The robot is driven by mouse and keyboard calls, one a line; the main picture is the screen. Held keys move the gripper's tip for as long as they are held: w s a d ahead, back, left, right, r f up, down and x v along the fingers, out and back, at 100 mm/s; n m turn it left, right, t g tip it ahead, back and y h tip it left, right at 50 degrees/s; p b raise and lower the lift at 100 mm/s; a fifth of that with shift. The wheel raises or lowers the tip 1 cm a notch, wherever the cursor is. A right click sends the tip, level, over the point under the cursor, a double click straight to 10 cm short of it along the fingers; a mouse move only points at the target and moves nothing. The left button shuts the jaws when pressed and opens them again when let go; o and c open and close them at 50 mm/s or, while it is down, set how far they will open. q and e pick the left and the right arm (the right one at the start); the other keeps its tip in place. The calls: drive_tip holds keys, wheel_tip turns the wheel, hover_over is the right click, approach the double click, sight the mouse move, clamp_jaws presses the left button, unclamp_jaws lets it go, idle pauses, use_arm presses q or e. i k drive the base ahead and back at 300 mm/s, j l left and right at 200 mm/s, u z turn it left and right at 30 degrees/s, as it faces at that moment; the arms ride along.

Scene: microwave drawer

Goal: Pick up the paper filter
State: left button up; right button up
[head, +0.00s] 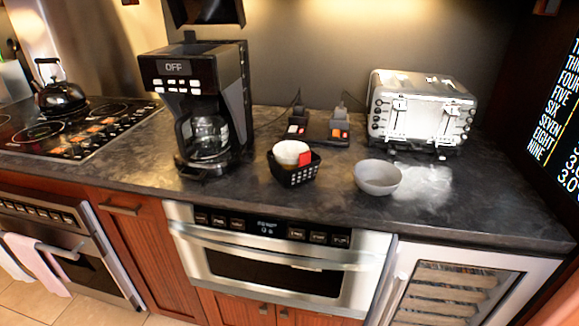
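A white, round paper filter (291,152) sits in a small black basket (294,176) on the dark countertop, between the coffee maker and a grey bowl. A red item (305,158) shows beside the filter at the basket's right side. How many filters there are cannot be told. Neither of my grippers is in the head view.
A black coffee maker (180,90) with a glass carafe stands left of the basket. The grey bowl (377,177) and a silver toaster (420,110) are to the right. A microwave drawer (275,262) is shut below the counter. The counter's right end (500,215) is clear.

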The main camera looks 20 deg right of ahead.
sight(291, 162)
drive_tip(key=i+j+z, duration=0.1)
drive_tip(key=z, duration=0.8)
